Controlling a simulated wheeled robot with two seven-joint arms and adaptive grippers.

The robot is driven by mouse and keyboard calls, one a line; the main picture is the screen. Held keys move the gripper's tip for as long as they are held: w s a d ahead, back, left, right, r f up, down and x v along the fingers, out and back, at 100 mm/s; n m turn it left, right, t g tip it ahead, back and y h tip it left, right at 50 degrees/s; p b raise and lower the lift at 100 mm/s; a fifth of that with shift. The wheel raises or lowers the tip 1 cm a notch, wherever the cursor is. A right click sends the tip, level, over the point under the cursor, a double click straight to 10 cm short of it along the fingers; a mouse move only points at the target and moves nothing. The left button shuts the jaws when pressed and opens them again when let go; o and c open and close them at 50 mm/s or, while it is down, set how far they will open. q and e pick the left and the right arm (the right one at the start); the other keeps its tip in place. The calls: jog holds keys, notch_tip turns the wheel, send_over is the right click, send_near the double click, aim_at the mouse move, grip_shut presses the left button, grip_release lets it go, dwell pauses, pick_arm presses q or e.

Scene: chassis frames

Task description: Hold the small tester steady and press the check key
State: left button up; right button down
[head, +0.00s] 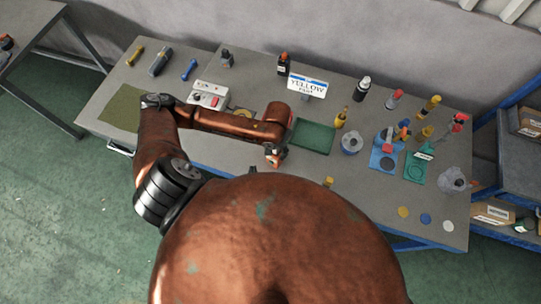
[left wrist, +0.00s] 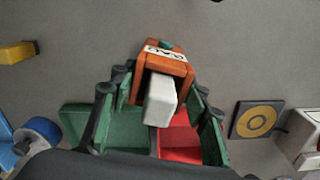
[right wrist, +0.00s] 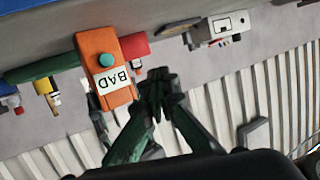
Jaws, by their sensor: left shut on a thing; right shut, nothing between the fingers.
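The small tester (left wrist: 166,60) is an orange box with a white label, a teal key on top and a pale block towards my left wrist camera. My left gripper (left wrist: 160,85) has its green fingers on both sides of it and is shut on it. In the right wrist view the tester (right wrist: 103,68) shows the word BAD, tilted, and the round teal check key (right wrist: 106,60). My right gripper (right wrist: 158,85) is shut and empty, its tips beside the tester, apart from the key in the picture.
A green tray (left wrist: 75,121) and a red tray (left wrist: 174,139) lie below the tester. A white box (head: 208,95) with a red part stands left on the bench. A sign (head: 307,85), bottles and small tools stand at the back and right.

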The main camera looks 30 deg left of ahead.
jog(key=s+d+f+m+g+h, duration=0.2)
jog(key=s+f, duration=0.2)
jog(key=shift+s+d, duration=0.2)
jog(key=shift+d, duration=0.1)
jog(key=shift+w+f, duration=0.1)
send_near(269, 161)
jog(key=shift+w+a+f, duration=0.55)
jog(key=shift+a+f, duration=0.25)
jog(key=shift+f, duration=0.05)
jog(key=shift+w+a+f, duration=0.6)
jog(key=shift+a+f, duration=0.2)
jog(key=shift+f, duration=0.05)
jog(key=shift+w, duration=0.1)
jog(key=shift+w, duration=0.35)
jog(key=shift+w, duration=0.55)
dwell(0.9)
jog(key=shift+s, duration=0.95)
